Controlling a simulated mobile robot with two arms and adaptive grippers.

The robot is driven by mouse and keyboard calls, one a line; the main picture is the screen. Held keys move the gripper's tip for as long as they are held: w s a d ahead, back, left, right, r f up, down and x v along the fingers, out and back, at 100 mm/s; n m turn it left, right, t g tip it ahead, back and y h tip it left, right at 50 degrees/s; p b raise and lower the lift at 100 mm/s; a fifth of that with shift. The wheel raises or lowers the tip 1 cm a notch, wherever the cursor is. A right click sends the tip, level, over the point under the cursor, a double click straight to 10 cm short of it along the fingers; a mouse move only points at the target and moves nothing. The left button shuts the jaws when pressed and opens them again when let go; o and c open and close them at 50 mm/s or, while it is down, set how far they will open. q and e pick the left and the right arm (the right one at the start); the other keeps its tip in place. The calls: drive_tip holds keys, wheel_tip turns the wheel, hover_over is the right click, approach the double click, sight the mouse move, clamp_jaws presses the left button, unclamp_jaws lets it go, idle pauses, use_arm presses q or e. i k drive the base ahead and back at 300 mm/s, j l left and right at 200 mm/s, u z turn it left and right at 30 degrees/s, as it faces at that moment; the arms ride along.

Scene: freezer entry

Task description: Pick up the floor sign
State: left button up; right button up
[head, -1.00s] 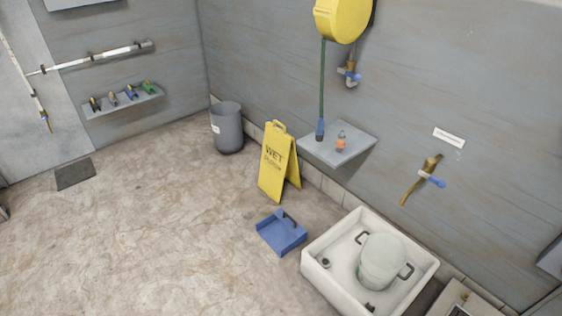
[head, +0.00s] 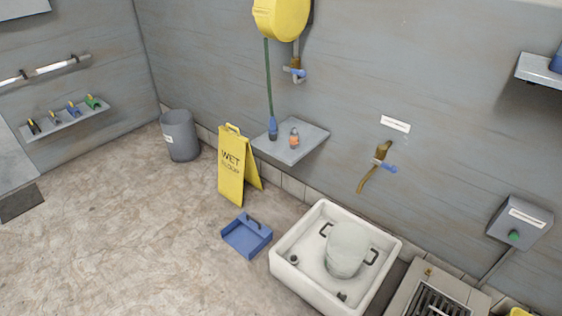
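The yellow floor sign (head: 232,170) stands upright and opened as an A-frame on the floor, left of the wall shelf in the head view. Its front panel reads "WET" with a second, less legible word below, and it has a handle at the top. Neither of my grippers shows in the head view.
A grey bin (head: 180,138) stands by the wall, left of the sign. A blue dustpan (head: 246,236) lies in front of it. A white basin (head: 292,286) with a pale bucket (head: 346,250) is to the right. Open floor (head: 110,240) lies to the left.

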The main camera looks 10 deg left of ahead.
sight(237, 164)
drive_tip(key=i+j+z, duration=0.15)
drive_tip(key=z, duration=0.25)
drive_tip(key=i+j+z, duration=0.55)
drive_tip(key=z, duration=0.25)
